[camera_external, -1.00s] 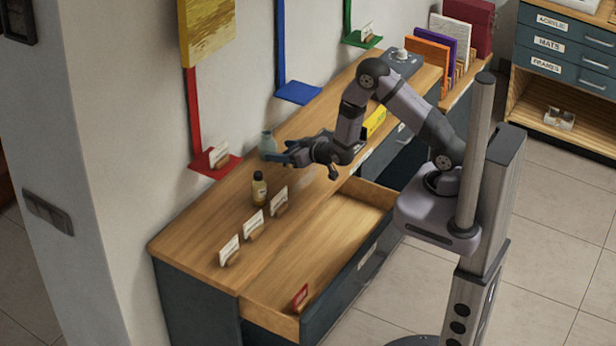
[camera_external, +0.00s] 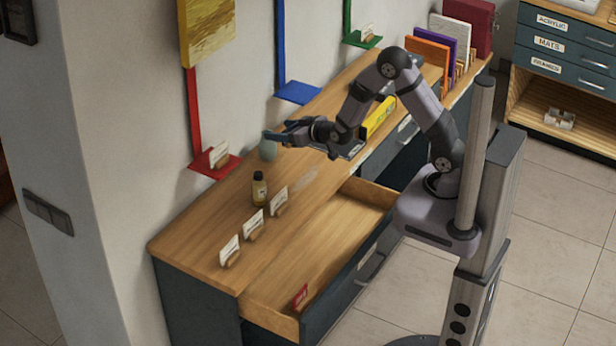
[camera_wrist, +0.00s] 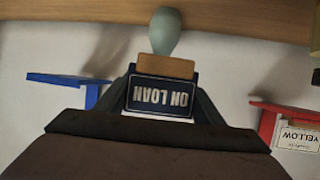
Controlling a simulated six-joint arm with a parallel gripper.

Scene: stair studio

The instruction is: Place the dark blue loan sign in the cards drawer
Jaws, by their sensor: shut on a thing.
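The dark blue loan sign (camera_wrist: 158,97) reads ON LOAN, upside down in the wrist view, with a light wooden base (camera_wrist: 165,67). My gripper (camera_wrist: 166,98) is shut on it, one finger on each side. In the external view my gripper (camera_external: 284,136) is above the back of the counter, near the pale blue-green vase (camera_external: 267,147); the sign is hard to make out there. An open wood-lined drawer (camera_external: 325,243) in the counter's front holds a small red sign (camera_external: 300,297) at its near end. Its label is too small to read.
Several white cards on wooden holders (camera_external: 253,226) and a dark bottle (camera_external: 259,188) stand on the counter (camera_external: 190,235). A red shelf (camera_external: 214,163) and a blue shelf (camera_external: 298,93) stick out from the wall. A yellow box (camera_external: 378,117) lies behind my arm.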

